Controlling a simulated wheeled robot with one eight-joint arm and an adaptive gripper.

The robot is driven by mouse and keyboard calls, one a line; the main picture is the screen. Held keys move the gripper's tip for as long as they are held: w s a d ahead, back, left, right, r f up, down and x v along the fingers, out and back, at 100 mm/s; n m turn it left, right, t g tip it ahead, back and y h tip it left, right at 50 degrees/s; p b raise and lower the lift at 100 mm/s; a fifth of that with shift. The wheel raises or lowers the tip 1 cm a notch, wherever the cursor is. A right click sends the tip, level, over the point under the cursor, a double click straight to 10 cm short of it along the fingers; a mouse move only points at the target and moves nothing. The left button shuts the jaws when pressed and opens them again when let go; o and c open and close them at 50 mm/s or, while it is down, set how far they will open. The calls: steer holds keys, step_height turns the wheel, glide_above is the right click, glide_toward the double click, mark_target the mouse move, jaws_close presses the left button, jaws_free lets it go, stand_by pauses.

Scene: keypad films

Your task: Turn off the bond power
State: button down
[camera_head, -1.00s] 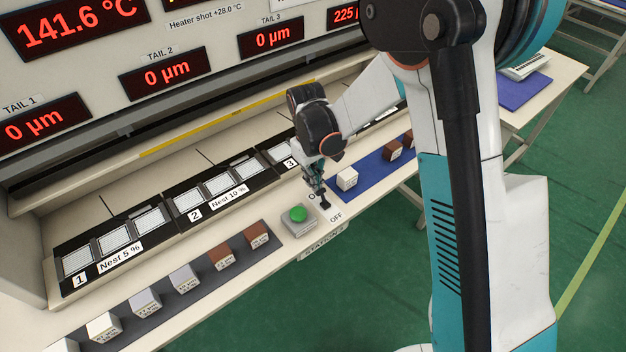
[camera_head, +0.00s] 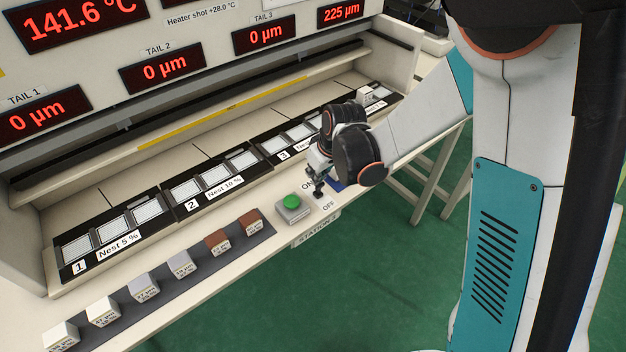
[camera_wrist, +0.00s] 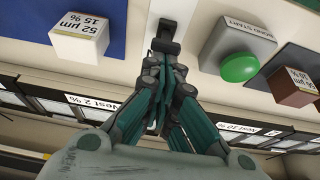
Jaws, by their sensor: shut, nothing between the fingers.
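The bond power switch is a black toggle (camera_head: 319,192) on the bench's front ledge, between the ON label (camera_head: 308,184) and the OFF label (camera_head: 328,206). It also shows in the wrist view (camera_wrist: 168,28) at the top middle. My gripper (camera_head: 317,179) is shut and empty, pointing down just above the toggle. In the wrist view, my closed fingertips (camera_wrist: 164,62) lie right by the toggle's near end. I cannot tell whether they touch it, or which way the lever is set.
A green button on a grey box (camera_head: 292,202) stands just left of the switch. A dark strip (camera_head: 205,268) with several blocks lies further left. A blue mat (camera_wrist: 119,14) with a white block (camera_wrist: 80,38) lies on the switch's other side. Nests (camera_head: 186,191) line the back.

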steer(key=shift+s+d, duration=0.3)
steer(key=shift+s, duration=0.05)
steer(key=shift+r+p, duration=0.5)
steer(key=shift+r, duration=0.35)
steer(key=shift+w, duration=0.1)
steer(key=p+v, duration=0.4)
steer(key=v, duration=0.5)
steer(key=shift+a+r, duration=0.15)
steer(key=shift+r, duration=0.15)
steer(key=shift+w, duration=0.1)
